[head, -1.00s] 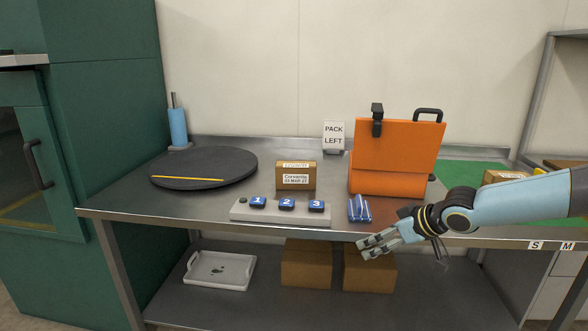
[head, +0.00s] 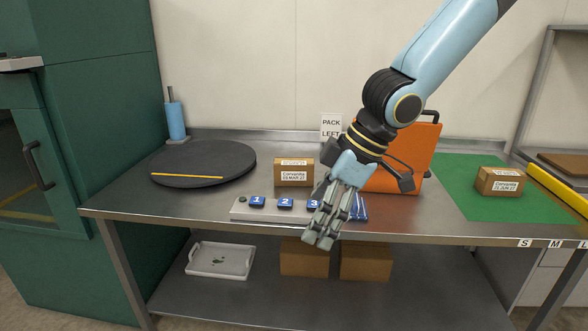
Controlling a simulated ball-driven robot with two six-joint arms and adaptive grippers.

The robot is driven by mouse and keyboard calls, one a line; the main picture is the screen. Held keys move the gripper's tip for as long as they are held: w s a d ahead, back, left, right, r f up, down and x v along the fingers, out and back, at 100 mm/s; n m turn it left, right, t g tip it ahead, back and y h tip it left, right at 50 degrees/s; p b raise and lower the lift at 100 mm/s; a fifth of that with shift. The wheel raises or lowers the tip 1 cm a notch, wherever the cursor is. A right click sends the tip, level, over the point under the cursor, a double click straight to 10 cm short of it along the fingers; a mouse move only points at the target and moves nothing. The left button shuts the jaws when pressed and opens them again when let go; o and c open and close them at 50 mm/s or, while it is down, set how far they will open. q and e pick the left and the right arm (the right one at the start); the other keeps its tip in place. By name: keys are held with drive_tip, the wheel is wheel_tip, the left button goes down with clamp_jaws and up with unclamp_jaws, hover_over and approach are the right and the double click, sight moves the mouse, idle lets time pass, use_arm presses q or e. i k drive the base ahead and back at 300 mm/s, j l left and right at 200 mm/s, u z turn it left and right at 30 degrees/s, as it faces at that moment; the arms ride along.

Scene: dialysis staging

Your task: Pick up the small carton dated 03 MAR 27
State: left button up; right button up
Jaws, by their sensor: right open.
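A small brown carton (head: 294,184) stands on the steel bench behind the numbered button strip. Its front label seems to read Corvantis 03 MAR 27, though the print is small. A second small carton (head: 500,185) with a white label stands on the green mat (head: 455,195) at the right; its date is too small to read. My right gripper (head: 320,238) is open and empty, pointing down in front of the bench's front edge, to the right of and nearer than the first carton. It covers part of the button strip. My left gripper is not in view.
The grey button strip (head: 240,210) lies in front of the first carton. A dark round turntable (head: 205,160) with a yellow stick is at left. An orange case (head: 415,160) stands behind my right arm, beside blue packets (head: 358,208). Larger boxes (head: 365,262) and a white tray (head: 220,262) sit below.

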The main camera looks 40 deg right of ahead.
sight(288, 172)
drive_tip(key=i+l, duration=0.35)
drive_tip(key=l, duration=0.15)
drive_tip(key=i+l, duration=0.35)
drive_tip(key=l, duration=0.2)
drive_tip(key=i+l, duration=0.35)
drive_tip(key=l, duration=0.15)
drive_tip(key=i+l, duration=0.35)
drive_tip(key=l, duration=0.15)
